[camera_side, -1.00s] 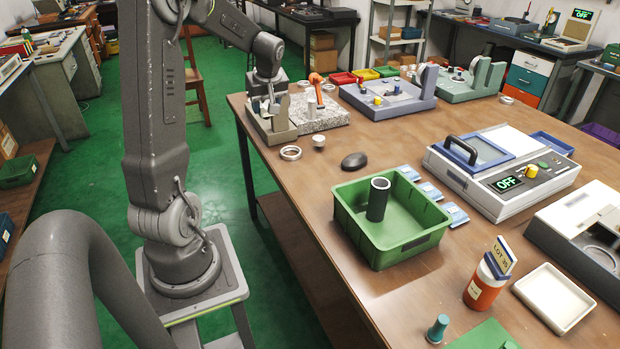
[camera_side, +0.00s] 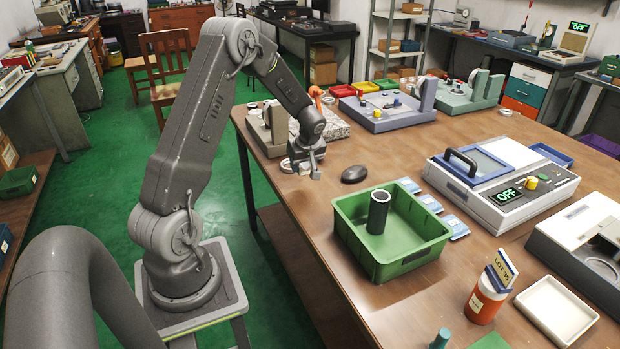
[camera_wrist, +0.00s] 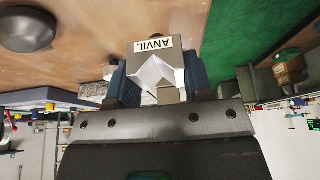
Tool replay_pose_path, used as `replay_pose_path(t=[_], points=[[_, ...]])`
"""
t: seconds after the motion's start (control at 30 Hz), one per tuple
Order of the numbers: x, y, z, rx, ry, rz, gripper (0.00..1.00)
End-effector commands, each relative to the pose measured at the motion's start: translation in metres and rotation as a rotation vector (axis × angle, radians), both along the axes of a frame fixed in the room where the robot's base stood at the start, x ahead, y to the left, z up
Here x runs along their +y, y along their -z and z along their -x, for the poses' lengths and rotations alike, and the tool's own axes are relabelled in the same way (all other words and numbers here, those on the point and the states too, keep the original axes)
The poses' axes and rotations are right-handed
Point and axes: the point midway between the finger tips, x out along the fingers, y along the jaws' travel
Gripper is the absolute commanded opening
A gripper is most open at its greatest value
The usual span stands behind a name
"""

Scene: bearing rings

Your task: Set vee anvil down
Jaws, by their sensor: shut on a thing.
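The vee anvil (camera_wrist: 148,57) is a grey block with a white ANVIL label and a bright V-shaped notch, filling the middle of the wrist view. My gripper (camera_wrist: 160,88) is shut on it, one dark finger on each side. In the side view my gripper (camera_side: 306,168) points down near the table's left edge, beside the dark oval piece. The anvil is small and partly hidden by the gripper there. I cannot tell whether it touches the tabletop.
A dark oval piece (camera_side: 354,174) lies just right of my gripper; a pale ring (camera_side: 287,165) lies to its left. A grey fixture (camera_side: 265,130) stands behind. A green bin (camera_side: 425,245) holding a dark tube (camera_side: 378,212) is nearer the camera. Bare wood surrounds the oval piece.

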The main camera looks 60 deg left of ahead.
Motion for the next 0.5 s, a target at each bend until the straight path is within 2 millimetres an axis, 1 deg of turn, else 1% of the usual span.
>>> replay_pose_path(t=[0.03, 0.07, 0.2, 0.27, 0.37, 0.5], points=[[-0.003, 0.004, -0.008, 0.000, 0.002, -0.001, 0.09], [-0.004, 0.006, -0.012, -0.001, 0.003, -0.001, 0.09], [-0.007, 0.012, -0.019, -0.001, -0.001, -0.002, 0.09], [-0.008, 0.014, -0.020, 0.000, -0.001, -0.001, 0.09], [-0.008, 0.023, -0.020, 0.001, -0.001, 0.000, 0.09], [-0.008, 0.044, -0.020, 0.002, -0.001, 0.001, 0.09]])
